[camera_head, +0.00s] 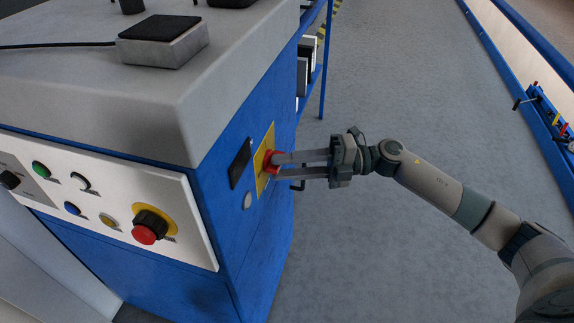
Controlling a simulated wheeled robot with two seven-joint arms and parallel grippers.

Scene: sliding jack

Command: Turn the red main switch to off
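The red main switch (269,161) sits on a yellow plate (262,186) on the blue right side of the machine (225,210). My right gripper (276,164) reaches in from the right, with its two fingertips at the red switch. One finger is above the other, with a gap between them, and the switch knob lies at their tips. Whether the fingers press on the knob cannot be told. The fingertips hide part of the knob, and its exact setting is not clear. My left gripper is not in view.
A white control panel (120,235) on the machine's front carries several buttons and a red emergency knob (149,226). Grey floor (400,90) is clear to the right.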

